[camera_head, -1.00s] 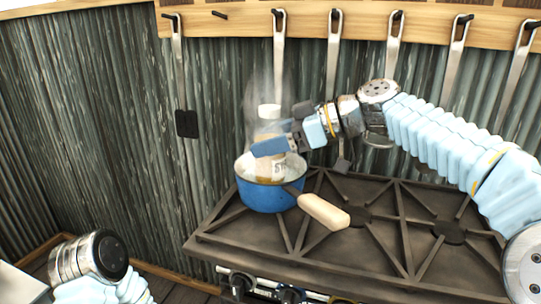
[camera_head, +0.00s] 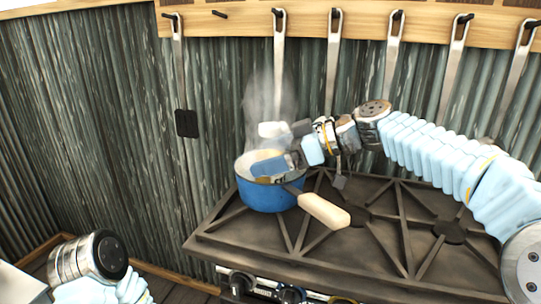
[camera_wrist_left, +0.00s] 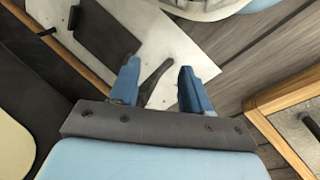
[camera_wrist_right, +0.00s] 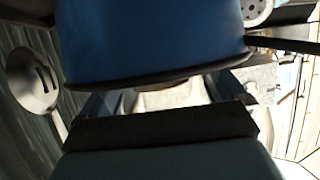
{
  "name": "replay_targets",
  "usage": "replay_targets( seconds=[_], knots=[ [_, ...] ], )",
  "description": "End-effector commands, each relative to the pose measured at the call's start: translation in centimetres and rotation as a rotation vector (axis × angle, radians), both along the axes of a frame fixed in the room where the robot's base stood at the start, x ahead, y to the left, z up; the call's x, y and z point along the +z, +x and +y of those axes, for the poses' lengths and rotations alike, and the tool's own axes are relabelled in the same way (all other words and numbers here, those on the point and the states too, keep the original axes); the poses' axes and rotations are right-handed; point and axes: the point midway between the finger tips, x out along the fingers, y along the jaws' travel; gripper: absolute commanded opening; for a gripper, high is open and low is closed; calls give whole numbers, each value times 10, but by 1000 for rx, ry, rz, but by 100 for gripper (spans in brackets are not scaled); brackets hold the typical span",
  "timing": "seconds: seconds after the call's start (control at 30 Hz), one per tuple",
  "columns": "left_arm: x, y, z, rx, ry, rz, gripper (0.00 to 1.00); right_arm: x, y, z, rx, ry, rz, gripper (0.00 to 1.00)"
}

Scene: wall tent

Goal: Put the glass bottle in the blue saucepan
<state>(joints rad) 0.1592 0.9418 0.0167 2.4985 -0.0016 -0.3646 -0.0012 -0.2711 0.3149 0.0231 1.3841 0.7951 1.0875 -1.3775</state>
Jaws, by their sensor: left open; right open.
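The blue saucepan (camera_head: 268,194) stands on the stove with its pale handle (camera_head: 324,211) toward the front right. In the right wrist view the blue pan (camera_wrist_right: 150,40) fills the top, and a pale piece, probably the bottle, shows between the fingers. My left gripper (camera_wrist_left: 158,85) is open and empty, away from the stove.
The black stove grate (camera_head: 400,215) is clear right of the pan. Several utensils hang on the wall behind, including a black spatula (camera_head: 187,123). Knobs (camera_head: 290,294) line the stove front. A pale panel (camera_wrist_left: 130,50) lies beyond my left gripper.

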Motion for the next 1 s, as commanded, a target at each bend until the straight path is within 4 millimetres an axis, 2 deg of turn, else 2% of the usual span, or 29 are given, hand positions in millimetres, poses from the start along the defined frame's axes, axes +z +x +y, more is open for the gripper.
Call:
replay_targets(
  seconds=[0.17,0.4,0.53,0.7,1.0],
  knots=[
    [-2,0,0,0,1,-1,48,9,-3,-22,-5,0,-3,97],
    [-3,0,1,2,1,-1,48,31,-13,-73,-6,1,-2,97],
    [-3,0,1,2,1,-1,48,40,-17,-93,-4,1,-2,97],
    [-3,0,1,2,1,-1,48,45,-21,-106,-1,0,0,97],
    [-3,0,1,1,1,0,48,46,-21,-108,-1,0,0,97]
  ],
)
